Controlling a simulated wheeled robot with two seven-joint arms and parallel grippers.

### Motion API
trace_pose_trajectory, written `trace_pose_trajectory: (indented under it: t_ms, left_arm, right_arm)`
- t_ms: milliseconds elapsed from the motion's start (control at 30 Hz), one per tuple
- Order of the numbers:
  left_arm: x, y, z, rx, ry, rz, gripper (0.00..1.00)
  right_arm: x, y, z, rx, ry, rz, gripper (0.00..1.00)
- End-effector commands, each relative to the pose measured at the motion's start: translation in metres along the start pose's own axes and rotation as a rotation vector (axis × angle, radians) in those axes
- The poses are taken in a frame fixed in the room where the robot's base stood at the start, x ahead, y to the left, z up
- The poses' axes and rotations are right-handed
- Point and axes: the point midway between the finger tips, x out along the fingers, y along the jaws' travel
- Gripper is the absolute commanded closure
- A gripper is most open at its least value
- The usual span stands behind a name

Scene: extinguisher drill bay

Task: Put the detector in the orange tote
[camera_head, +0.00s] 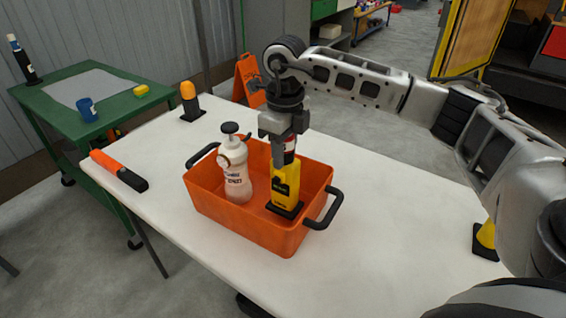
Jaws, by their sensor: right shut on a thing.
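The orange tote (262,232) stands on the white table, with a black handle at each end. A yellow detector (286,184) with a black base is upright inside the tote, towards its right end. My right gripper (288,146) comes down from above and is shut on the detector's upper part. The jaws hide some of the detector's top. I cannot tell whether its base touches the tote floor. A white bottle (236,172) with a dark cap and a gauge stands in the tote, left of the detector. My left gripper is not in view.
An orange and black tool (119,170) lies at the table's left edge. An orange-topped beacon (188,100) stands at the back. A yellow cone-like thing (487,236) is near the right edge. A green cart (120,108) stands at left.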

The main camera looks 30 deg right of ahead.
Motion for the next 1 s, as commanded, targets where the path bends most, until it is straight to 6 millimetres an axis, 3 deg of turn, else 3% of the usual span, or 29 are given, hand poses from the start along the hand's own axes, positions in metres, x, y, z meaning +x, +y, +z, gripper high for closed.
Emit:
trace_pose_trajectory:
  t_ms: [233, 600, 633, 700, 1000]
  left_arm:
    - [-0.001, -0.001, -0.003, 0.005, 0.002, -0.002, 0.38]
    - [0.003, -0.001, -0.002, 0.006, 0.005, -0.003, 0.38]
    - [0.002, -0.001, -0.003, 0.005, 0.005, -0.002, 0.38]
    - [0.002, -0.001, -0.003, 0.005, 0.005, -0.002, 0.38]
    - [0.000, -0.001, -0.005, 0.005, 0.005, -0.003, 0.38]
  right_arm:
    - [0.030, 0.000, 0.000, -0.001, 0.001, 0.001, 1.00]
    - [0.036, 0.000, 0.000, -0.001, -0.001, 0.000, 1.00]
    - [0.036, 0.000, 0.000, -0.001, 0.001, 0.000, 0.56]
    - [0.036, 0.000, 0.000, -0.001, 0.002, 0.000, 0.42]
    - [0.033, 0.000, 0.000, -0.001, 0.001, 0.000, 0.42]
